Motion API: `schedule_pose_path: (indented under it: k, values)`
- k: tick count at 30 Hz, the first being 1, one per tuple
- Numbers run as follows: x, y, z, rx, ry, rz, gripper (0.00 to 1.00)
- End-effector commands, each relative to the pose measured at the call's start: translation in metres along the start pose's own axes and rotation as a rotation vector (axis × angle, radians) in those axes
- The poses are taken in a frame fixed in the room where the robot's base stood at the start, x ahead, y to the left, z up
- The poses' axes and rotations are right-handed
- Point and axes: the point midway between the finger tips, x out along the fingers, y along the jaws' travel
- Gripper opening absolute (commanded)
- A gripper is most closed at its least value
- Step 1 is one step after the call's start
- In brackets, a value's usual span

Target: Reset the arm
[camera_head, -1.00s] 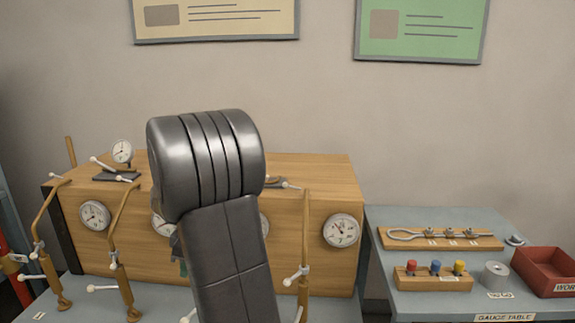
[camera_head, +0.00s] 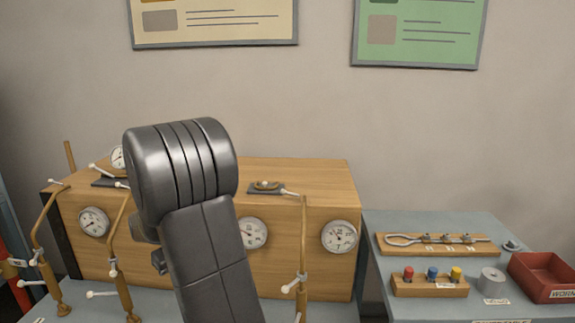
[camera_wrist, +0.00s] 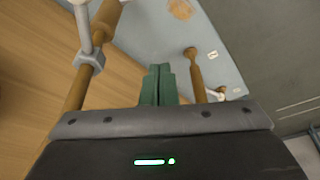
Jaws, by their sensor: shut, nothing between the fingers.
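My gripper (camera_wrist: 158,84) shows in the wrist view as two green fingers pressed together, with nothing between them. A brown pipe with a grey collar (camera_wrist: 90,58) stands close on its left, and a second brown post (camera_wrist: 197,78) stands to its right. In the head view my dark arm link rises in front of the wooden gauge box (camera_head: 300,215) and hides part of it. The gripper's fingers cannot be made out in the head view.
Brass pipes with white-knobbed levers (camera_head: 303,245) stand before the box. To the right, a grey table (camera_head: 440,222) bears a hook board (camera_head: 437,246), a block with coloured pegs (camera_head: 429,285), a grey roll (camera_head: 492,282) and a red tray (camera_head: 545,275). The wall above is clear below two posters.

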Motion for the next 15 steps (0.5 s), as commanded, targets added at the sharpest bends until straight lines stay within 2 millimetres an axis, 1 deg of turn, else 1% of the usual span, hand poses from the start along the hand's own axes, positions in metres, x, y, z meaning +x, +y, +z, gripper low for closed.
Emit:
schedule_pose_path:
  k: [1, 3, 6, 8, 9, 12, 15]
  values:
    - [0.0, 0.0, -0.002, 0.023, 0.0, 0.007, 0.0]
    - [0.011, 0.0, -0.016, 0.018, 0.0, 0.006, 0.0]
    - [0.017, 0.001, -0.03, 0.017, 0.001, 0.006, 0.0]
    - [0.015, 0.001, -0.038, 0.017, 0.003, 0.006, 0.0]
    - [0.009, 0.001, -0.039, 0.017, 0.004, 0.007, 0.0]
    - [-0.001, 0.001, -0.037, 0.017, 0.002, 0.006, 0.0]
    - [-0.005, 0.001, -0.037, 0.017, 0.002, 0.006, 0.0]
